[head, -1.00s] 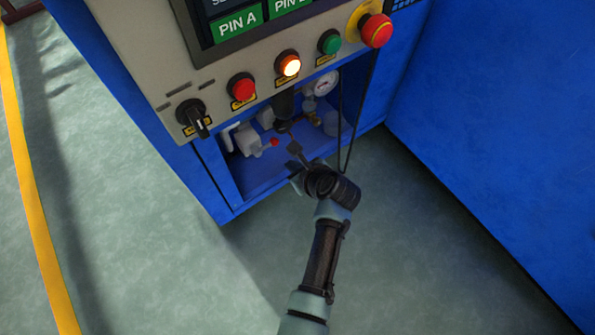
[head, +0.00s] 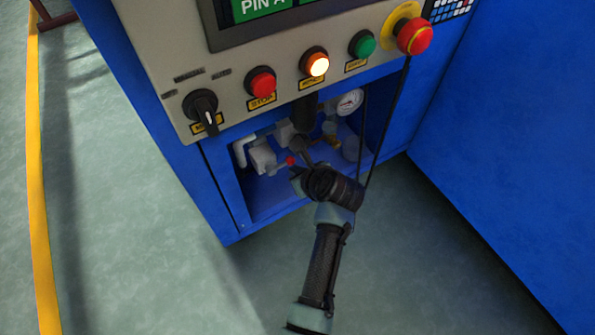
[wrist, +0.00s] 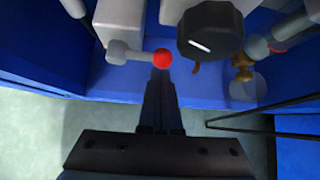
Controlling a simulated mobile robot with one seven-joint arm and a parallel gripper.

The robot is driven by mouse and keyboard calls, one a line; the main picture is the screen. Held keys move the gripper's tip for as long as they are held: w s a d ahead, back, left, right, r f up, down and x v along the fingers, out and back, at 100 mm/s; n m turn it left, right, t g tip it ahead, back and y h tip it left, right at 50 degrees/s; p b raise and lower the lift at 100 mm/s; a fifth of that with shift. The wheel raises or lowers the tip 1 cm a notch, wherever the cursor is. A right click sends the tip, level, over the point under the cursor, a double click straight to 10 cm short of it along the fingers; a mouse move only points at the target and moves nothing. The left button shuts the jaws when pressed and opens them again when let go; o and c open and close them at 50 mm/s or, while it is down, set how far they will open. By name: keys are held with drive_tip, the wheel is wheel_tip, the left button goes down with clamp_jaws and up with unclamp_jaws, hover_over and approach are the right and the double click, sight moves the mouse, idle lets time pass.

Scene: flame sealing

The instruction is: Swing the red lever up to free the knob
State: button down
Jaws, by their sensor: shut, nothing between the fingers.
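The red lever is a grey arm with a red ball tip (wrist: 162,58). In the wrist view it lies sideways, its ball end to the right. In the head view the red ball (head: 290,160) shows inside the blue cabinet opening. The black knob (wrist: 210,30), with a white mark, is just right of the ball in the wrist view. My gripper (wrist: 160,78) is shut and empty, its fingers just below the ball in that picture; I cannot tell whether they touch it. In the head view my gripper (head: 299,147) reaches into the opening beside the ball.
A pressure gauge (head: 349,102) and brass fitting (wrist: 241,68) are right of the knob. Black cables (head: 381,125) hang at the opening's right. The button panel (head: 235,98) overhangs above. Open floor (head: 130,230) lies in front.

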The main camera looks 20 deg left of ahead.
drive_tip(key=shift+r, duration=0.1)
drive_tip(key=shift+r+p, duration=0.1)
drive_tip(key=shift+p, duration=0.7)
